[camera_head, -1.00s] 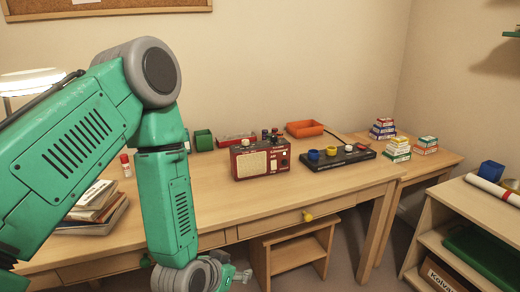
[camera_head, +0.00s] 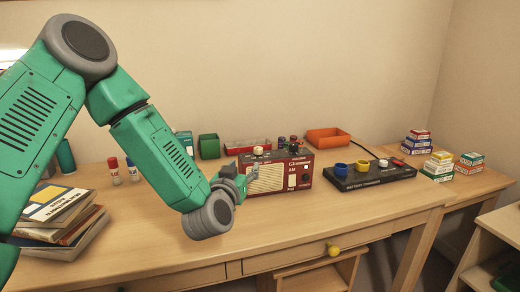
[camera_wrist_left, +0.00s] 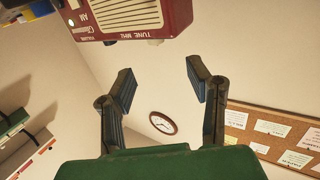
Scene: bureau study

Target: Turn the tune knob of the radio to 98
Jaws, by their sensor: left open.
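The red radio (camera_head: 280,178) stands on the desk, with a cream speaker panel on its front. A cream knob (camera_head: 258,150) sits on its top left, and a darker one on its top right. In the left wrist view the radio (camera_wrist_left: 178,18) appears upside down at the top. Its "TUNE MHZ" label is beside the cream knob (camera_wrist_left: 156,42). My left gripper (camera_head: 246,172) is in front of the radio's left end. Its two fingers (camera_wrist_left: 160,78) are spread and empty, apart from the knob. The knob's setting is too small to read. My right gripper is not seen.
A black battery charger (camera_head: 365,175) with blue and yellow cups stands right of the radio. Green (camera_head: 209,146) and orange (camera_head: 328,138) bins are behind. Stacked boxes (camera_head: 438,166) are at right, books (camera_head: 62,215) at left. The desk front is clear.

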